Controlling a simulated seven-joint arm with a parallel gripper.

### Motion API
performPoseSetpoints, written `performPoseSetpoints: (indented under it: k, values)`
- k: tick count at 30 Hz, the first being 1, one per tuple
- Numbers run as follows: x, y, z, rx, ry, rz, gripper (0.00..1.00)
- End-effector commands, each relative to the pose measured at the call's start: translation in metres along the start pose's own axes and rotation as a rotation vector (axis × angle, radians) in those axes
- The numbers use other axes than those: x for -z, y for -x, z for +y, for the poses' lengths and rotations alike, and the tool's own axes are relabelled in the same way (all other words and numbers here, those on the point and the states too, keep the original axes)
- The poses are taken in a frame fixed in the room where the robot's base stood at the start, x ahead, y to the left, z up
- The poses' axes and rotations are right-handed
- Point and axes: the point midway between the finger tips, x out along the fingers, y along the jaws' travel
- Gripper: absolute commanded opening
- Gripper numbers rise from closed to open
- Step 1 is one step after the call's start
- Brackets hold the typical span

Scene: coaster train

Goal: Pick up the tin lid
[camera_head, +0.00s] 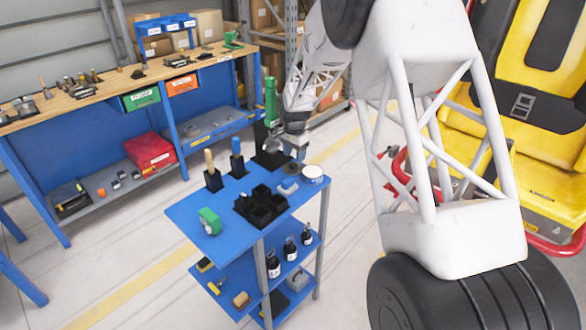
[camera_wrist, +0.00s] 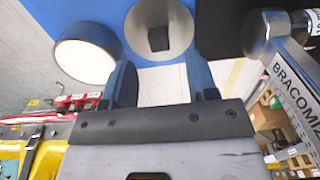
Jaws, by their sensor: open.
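The tin lid, a round grey disc with a black knob (camera_wrist: 158,38), shows at the top of the wrist view, just beyond my fingertips. I cannot make it out clearly in the head view. My gripper (camera_wrist: 160,72) is open, with its two blue fingers apart and nothing visible between them. A round white tin with a dark rim (camera_wrist: 88,55) is left of the lid in the wrist view; a white round tin (camera_head: 313,173) stands at the cart's right.
A metal tool lettered "BRACOMIZ" (camera_wrist: 290,72) lies close right in the wrist view. The cart also holds a black divided bin (camera_head: 260,206), a green object (camera_head: 209,221) and upright handled tools (camera_head: 237,165).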

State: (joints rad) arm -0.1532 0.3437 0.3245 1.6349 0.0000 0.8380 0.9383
Motion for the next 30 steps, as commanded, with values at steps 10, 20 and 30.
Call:
performPoseSetpoints:
  k: [10,20,30]
  values:
    - [0.001,-0.035,0.0,-0.002,0.0,-0.001,0.53]
    - [0.001,-0.038,0.0,0.0,0.0,0.0,0.53]
    - [0.001,-0.038,0.0,0.0,0.0,0.0,0.46]
